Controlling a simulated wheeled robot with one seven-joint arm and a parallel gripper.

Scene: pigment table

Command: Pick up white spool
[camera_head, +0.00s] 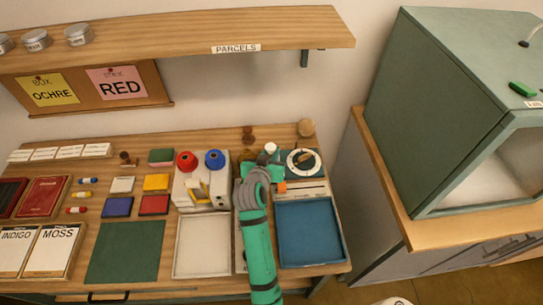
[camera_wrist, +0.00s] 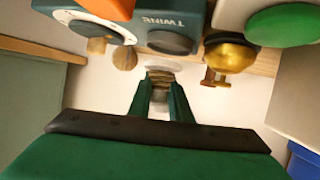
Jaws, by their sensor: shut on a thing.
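My gripper (camera_head: 268,168) is over the back right part of the table, beside the white-faced dial. The white spool (camera_head: 271,148) shows as a small pale top just beyond my gripper. In the wrist view my gripper (camera_wrist: 160,88) has its two green fingers closed around a narrow pale piece with a banded, brownish end, the spool (camera_wrist: 160,74). The fingers and palm hide much of it. I cannot tell whether it touches a surface below.
Red (camera_head: 187,160) and blue (camera_head: 214,158) round-topped things stand on a pale box left of my gripper. A dial (camera_head: 302,162) is close on the right. A blue tray (camera_head: 308,232) lies in front. A shelf (camera_head: 180,42) overhangs the back.

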